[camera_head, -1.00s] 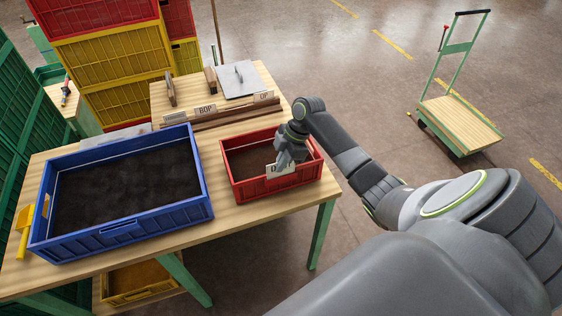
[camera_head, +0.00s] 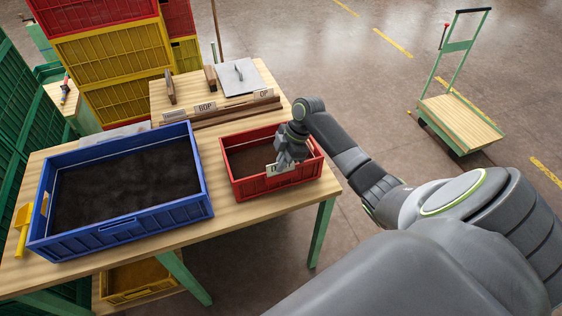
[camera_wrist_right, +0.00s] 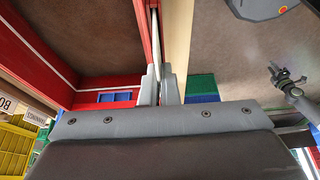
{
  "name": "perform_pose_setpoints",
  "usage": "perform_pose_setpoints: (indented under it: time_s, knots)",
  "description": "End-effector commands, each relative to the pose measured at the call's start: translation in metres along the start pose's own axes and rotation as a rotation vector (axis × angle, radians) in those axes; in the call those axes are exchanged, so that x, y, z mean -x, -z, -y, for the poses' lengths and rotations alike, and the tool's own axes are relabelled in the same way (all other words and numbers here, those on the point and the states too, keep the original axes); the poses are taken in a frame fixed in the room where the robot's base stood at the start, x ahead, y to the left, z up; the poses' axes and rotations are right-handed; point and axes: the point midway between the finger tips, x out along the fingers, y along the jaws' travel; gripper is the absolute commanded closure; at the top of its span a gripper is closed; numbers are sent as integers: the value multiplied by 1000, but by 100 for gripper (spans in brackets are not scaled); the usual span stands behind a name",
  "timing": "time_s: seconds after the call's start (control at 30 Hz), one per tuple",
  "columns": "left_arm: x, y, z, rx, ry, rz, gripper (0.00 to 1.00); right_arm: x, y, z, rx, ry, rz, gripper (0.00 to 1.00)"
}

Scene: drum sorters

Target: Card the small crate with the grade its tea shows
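The small red crate (camera_head: 243,188) stands on the right of the wooden table, with brown tea (camera_head: 250,160) inside. My right gripper (camera_head: 284,163) is over its front wall, shut on a pale card (camera_head: 271,171) whose text starts with D; the rest is covered by the fingers. The card is upright at the outer front face, and I cannot tell whether it is seated. In the right wrist view the fingers (camera_wrist_right: 159,85) are close together around a thin pale edge, beside the red wall (camera_wrist_right: 143,25). My left gripper is not seen.
A large blue crate (camera_head: 120,232) of dark tea fills the table's left. Behind are a wooden card rack (camera_head: 222,114) with cards BOP (camera_head: 205,107) and OP (camera_head: 264,93), and a grey plate (camera_head: 238,77). A trolley (camera_head: 460,122) stands on open floor at right.

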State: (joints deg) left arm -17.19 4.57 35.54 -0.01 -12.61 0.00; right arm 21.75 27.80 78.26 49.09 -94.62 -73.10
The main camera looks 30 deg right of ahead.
Motion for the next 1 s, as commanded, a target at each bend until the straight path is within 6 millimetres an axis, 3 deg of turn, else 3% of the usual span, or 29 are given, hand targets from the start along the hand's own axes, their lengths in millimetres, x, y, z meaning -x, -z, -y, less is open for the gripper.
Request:
perform_pose_setpoints:
  time_s: [0.3, 0.53, 1.0]
  knots:
    - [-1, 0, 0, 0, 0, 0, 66, -2, -1, 0, 0, 0, 0, 100]
    - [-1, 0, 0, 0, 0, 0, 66, -2, -1, 0, 0, 0, 0, 73]
    - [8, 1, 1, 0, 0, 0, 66, 7, 3, 0, 1, 0, 0, 73]
